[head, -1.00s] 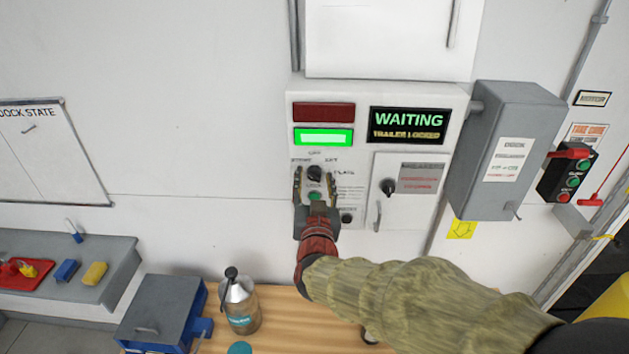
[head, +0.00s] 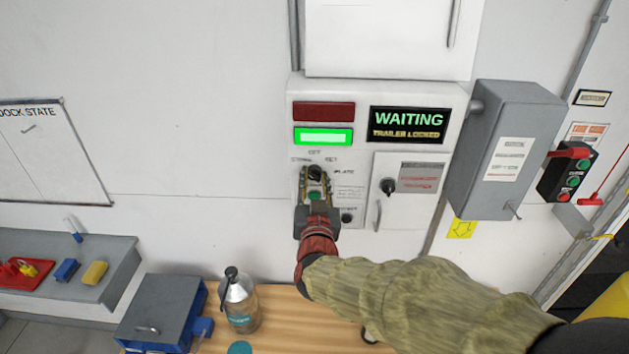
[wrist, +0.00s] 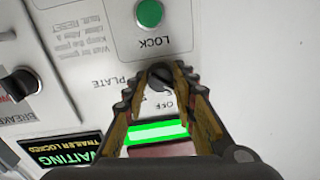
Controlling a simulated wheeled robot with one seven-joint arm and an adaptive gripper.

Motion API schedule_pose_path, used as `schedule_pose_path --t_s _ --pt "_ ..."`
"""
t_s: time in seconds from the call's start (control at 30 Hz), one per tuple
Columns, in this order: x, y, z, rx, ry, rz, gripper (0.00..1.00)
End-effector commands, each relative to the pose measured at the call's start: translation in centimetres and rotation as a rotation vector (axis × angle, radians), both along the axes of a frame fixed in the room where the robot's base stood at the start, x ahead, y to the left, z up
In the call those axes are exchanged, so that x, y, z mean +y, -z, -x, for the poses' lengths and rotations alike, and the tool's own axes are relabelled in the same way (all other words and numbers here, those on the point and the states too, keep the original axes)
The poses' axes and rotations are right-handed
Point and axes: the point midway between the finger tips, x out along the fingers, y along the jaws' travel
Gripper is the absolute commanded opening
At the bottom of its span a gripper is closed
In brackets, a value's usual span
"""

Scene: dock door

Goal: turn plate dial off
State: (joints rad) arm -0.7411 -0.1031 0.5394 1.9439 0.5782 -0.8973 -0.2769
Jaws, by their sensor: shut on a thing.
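The plate dial is a small black knob (head: 315,173) on the white control panel (head: 458,104), below the lit green bar, with OFF lettering above it. It also shows in the wrist view (wrist: 160,76), between the fingertips. My gripper (head: 316,180) reaches up to the panel from below and is shut on the dial, one finger on each side. In the wrist view my gripper (wrist: 160,86) has its tips at the dial's sides. The dial's exact pointing direction is hard to read. A green button (head: 315,195) sits just below the dial, partly framed by my fingers.
A second black knob (head: 388,186) sits on the breaker door to the right. The display (head: 408,125) reads WAITING, TRAILER LOCKED. A grey box (head: 510,150) juts out further right. A bottle (head: 239,302) and blue-grey box (head: 162,312) stand below left.

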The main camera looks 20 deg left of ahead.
Motion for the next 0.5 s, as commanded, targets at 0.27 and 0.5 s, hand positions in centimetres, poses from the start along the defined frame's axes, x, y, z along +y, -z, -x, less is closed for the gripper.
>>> schedule_pose_path --t_s 0.27,0.5 --pt "0.02 0.3 0.01 0.012 0.0 -0.059 0.02" --pt "0.05 0.66 0.02 0.049 -0.001 -0.215 0.02"
